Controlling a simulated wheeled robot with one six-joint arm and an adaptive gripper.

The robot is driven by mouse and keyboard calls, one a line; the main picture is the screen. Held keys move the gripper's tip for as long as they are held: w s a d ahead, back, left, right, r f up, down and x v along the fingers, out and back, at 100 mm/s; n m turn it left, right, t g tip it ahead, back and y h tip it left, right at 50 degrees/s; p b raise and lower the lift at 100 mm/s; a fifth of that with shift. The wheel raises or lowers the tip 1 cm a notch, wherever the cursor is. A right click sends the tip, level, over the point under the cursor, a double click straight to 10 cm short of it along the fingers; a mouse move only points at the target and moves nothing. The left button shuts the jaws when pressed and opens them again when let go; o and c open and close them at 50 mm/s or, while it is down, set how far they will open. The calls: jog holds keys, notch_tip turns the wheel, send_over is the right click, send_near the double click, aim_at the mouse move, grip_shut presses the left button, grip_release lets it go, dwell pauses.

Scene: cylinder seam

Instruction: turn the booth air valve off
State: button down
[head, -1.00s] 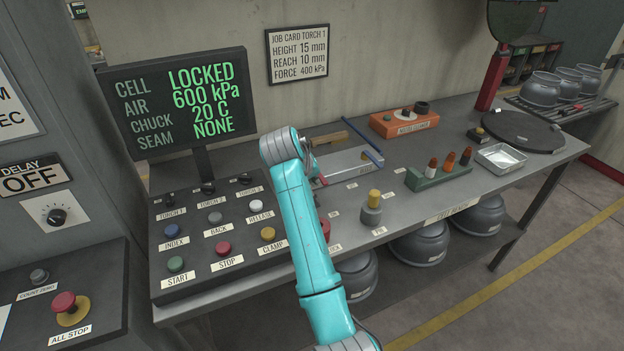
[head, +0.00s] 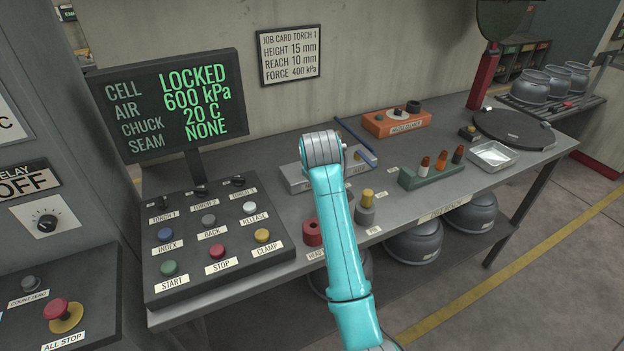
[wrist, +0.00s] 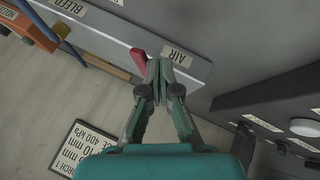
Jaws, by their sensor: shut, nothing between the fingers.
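The air valve's red lever (wrist: 139,60) shows in the wrist view beside the AIR label (wrist: 173,54) on a grey valve block (wrist: 115,42). My gripper (wrist: 160,66) is shut and empty, its fingertips right beside the lever, on the right in that view. I cannot tell if they touch it. In the head view, my arm hides the lever and my gripper; part of the grey valve block (head: 293,178) shows left of the arm. The display (head: 168,103) reads AIR 600 kPa and CELL LOCKED.
A blue handle (wrist: 70,48) lies near the BLEED label (wrist: 70,6) on the same block. A button panel (head: 210,238) stands left of my arm. A red cylinder (head: 312,233), a green rack (head: 425,177) and an orange box (head: 396,124) are also on the bench.

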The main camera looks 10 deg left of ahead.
jog(key=w+d+n+y, duration=0.1)
jog(key=n, duration=0.1)
jog(key=w+d+n+y, duration=0.1)
jog(key=shift+n+g, duration=0.4)
jog(key=shift+w+d+n+g+y, duration=0.4)
jog(key=shift+w+n+y, duration=0.35)
jog(key=shift+n, duration=0.45)
jog(key=shift+w+d+n+g+y, duration=0.15)
jog(key=shift+w+n+g+y, duration=0.25)
jog(key=shift+n, duration=0.3)
jog(key=shift+w+d, duration=0.1)
jog(key=shift+w, duration=0.3)
